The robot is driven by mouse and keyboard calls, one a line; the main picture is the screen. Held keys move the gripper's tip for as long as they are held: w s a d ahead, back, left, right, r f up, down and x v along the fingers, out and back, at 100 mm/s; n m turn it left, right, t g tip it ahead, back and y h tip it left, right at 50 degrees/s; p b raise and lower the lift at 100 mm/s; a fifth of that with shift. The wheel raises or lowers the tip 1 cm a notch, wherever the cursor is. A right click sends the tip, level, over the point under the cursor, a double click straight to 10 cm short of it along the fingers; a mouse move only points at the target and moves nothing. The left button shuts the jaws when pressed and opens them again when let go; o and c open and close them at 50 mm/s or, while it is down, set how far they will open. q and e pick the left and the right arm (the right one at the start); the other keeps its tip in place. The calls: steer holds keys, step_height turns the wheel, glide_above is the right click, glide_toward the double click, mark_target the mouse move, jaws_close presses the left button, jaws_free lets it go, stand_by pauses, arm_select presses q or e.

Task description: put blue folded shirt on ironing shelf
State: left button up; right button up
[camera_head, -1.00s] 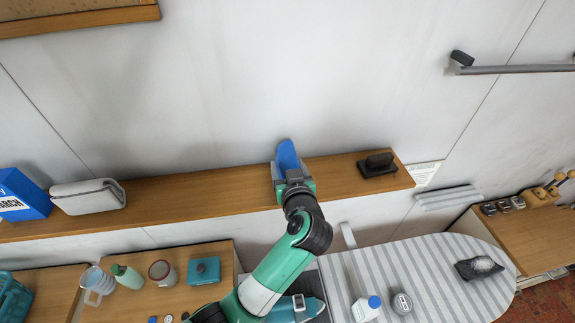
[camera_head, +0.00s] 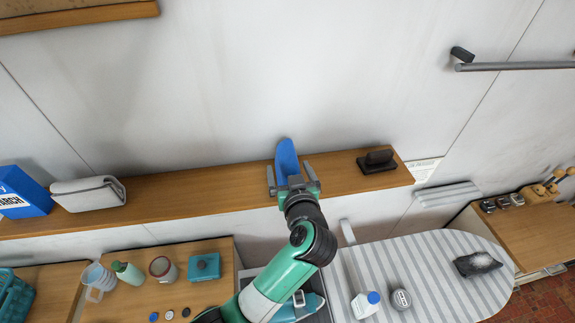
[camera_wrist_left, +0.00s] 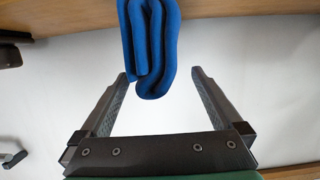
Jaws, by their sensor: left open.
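The blue folded shirt (camera_head: 287,160) stands on the wooden wall shelf (camera_head: 230,188), leaning near the wall. In the left wrist view the folded blue cloth (camera_wrist_left: 150,45) shows its rolled layers, with the wooden shelf (camera_wrist_left: 230,8) at the top edge. My left gripper (camera_head: 291,172) is open at the shelf, its fingers spread to either side of the shirt's near part. In the left wrist view the open fingers (camera_wrist_left: 158,75) stand apart from the cloth, with a gap on both sides. My right gripper is not in view.
On the shelf, a blue box (camera_head: 22,192) and a pale folded item (camera_head: 88,194) stand left, and a dark brush-like block (camera_head: 377,161) stands right. Below is a striped ironing board (camera_head: 425,265) with a bottle (camera_head: 366,304). A rail (camera_head: 515,66) is on the wall.

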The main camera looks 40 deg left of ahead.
arm_select(q)
steer(key=v, duration=0.9)
